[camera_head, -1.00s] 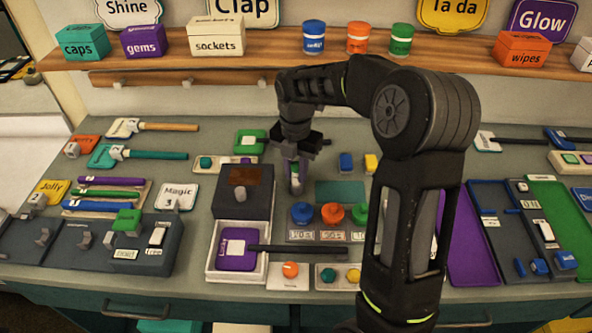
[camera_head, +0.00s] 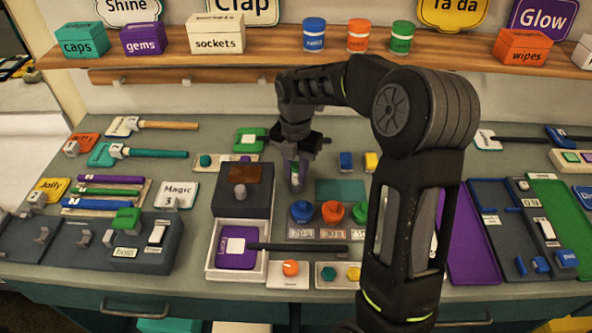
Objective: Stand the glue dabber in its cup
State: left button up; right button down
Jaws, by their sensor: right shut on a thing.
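My right gripper (camera_head: 295,178) reaches down just right of the dark box and above the blue knob. Its jaws are shut on a small, slim thing that shows only in part between the fingers, with a pale lower end; I take it for the glue dabber (camera_head: 296,185). The fingers hide most of it, so its tilt is hard to tell. I cannot make out the cup clearly; it may be hidden at the fingertips. My left gripper is not in view.
A dark box (camera_head: 257,202) with a grey knob stands left of the gripper. Blue (camera_head: 302,211), orange (camera_head: 332,212) and green knobs stand in front. My right arm covers the bench's right middle.

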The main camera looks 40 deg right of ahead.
dwell(0.6)
jog(key=c, duration=1.1)
grip_release()
jog(key=shift+c, duration=0.2)
jog(key=shift+o, duration=0.7)
jog(key=shift+r+p, duration=3.1)
jog(key=shift+r, duration=0.9)
